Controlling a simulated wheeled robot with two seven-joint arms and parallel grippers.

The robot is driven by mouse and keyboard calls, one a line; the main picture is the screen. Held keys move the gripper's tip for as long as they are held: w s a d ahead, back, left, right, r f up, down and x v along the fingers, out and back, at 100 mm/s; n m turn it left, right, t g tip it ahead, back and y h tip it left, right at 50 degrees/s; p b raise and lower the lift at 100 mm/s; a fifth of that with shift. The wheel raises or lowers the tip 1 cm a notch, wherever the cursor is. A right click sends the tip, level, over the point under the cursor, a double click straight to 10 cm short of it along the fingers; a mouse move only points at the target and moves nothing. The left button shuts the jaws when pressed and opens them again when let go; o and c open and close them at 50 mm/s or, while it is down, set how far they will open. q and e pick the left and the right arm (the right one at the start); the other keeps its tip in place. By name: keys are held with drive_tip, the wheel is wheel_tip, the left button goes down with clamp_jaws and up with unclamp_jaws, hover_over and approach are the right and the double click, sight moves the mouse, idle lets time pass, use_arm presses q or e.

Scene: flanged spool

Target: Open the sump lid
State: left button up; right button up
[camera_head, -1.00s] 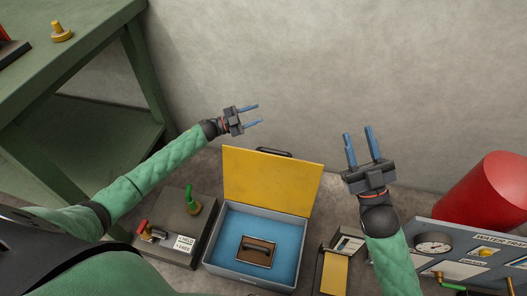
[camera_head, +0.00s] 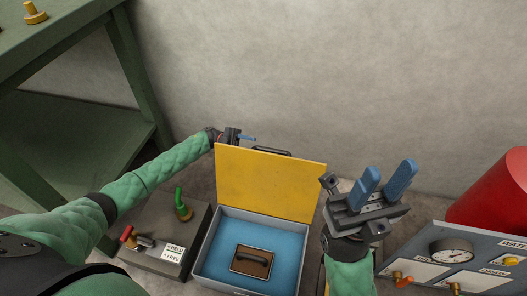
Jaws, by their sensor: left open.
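The yellow sump lid (camera_head: 268,183) stands raised at the back edge of a grey box (camera_head: 209,247) with a blue interior. A dark handle (camera_head: 271,151) shows at the lid's top edge. My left gripper (camera_head: 249,137) is open at the lid's upper left corner, partly hidden behind it; whether it touches the lid I cannot tell. My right gripper (camera_head: 388,171) is open and empty, right of the lid, with its blue fingers apart and pointing up. A brown block (camera_head: 251,262) with a dark handle lies inside the box.
A grey unit (camera_head: 152,233) with a red lever and green fitting stands left of the box. A gauge panel (camera_head: 477,263) and red tank (camera_head: 497,196) are at right. A green bench (camera_head: 75,65) stands at left. A bare wall is behind.

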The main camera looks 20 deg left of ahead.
sight(271, 151)
use_arm(q)
drive_tip(key=shift+b+x, duration=0.4)
drive_tip(key=shift+x, duration=3.3)
clamp_jaws()
